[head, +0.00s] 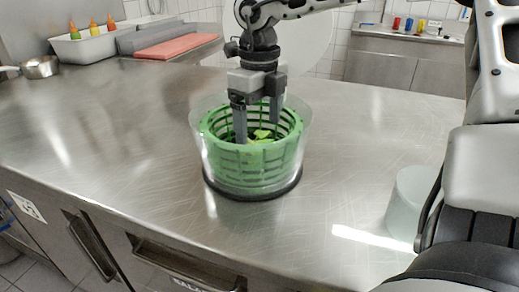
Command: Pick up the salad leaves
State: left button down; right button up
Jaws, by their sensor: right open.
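A green slotted basket (250,167) sits inside a clear round bowl with a dark base, like a salad spinner, upright on the steel counter. Salad leaves (262,135) show inside the basket, partly hidden by its rim and by my gripper. My right gripper (257,138) points down into the basket from above. Its fingers are spread apart, one at the left and one at the right, with the leaves low between and beside them. I cannot tell whether the fingertips touch the leaves. My left gripper is not in view.
A translucent container (410,203) stands at the counter's right, near my arm. A metal pan (40,67), a white tray with sauce bottles (85,46) and a red cutting board (176,46) are at the back left. The steel counter (120,140) is clear left of the bowl.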

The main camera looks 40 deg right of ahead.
aim_at(258, 138)
jog(key=shift+a+f, duration=0.15)
jog(key=shift+f, duration=2.75)
jog(key=c, duration=1.1)
